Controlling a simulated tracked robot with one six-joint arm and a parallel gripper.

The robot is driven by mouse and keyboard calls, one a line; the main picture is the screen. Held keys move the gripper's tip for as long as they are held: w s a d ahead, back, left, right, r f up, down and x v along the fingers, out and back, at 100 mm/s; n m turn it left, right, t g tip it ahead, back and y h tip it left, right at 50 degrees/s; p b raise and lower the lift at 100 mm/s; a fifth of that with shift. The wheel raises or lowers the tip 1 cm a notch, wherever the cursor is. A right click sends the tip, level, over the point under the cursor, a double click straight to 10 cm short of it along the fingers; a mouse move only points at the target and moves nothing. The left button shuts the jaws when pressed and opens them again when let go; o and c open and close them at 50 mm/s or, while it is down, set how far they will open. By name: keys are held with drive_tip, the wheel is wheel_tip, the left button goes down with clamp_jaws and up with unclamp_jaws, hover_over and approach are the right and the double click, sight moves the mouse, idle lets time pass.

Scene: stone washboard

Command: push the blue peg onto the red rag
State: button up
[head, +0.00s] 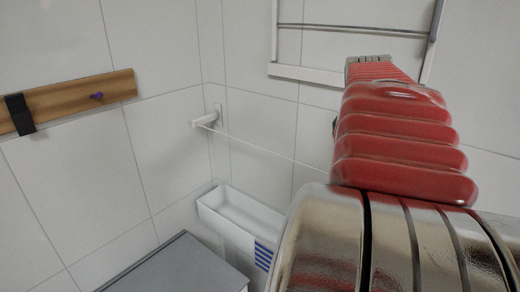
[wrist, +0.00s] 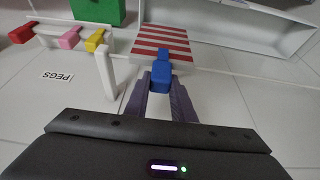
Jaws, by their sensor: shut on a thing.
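In the wrist view my gripper (wrist: 161,92) is shut on the blue peg (wrist: 161,72). The peg sticks out past the fingertips. Beyond it is the red rag (wrist: 150,44), with red and white stripes. The peg's far end overlaps the rag's near edge in the picture; I cannot tell whether they touch. Neither the gripper, the blue peg nor the red rag can be made out in the head view, where my red and metal arm fills the right side.
Red (wrist: 23,33), pink (wrist: 70,40) and yellow (wrist: 95,39) pegs sit along a white rail at left, near a PEGS label (wrist: 56,76). A green block (wrist: 98,10) is behind. A white trough (head: 215,208), cord (head: 260,147) and wooden rail (head: 75,99) show in the head view.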

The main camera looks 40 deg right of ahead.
drive_tip(key=shift+f, duration=0.2)
drive_tip(key=o, duration=1.1)
drive_tip(key=shift+c, duration=0.2)
drive_tip(key=v, duration=1.3)
drive_tip(key=shift+a+r, duration=0.2)
drive_tip(key=shift+r, duration=0.1)
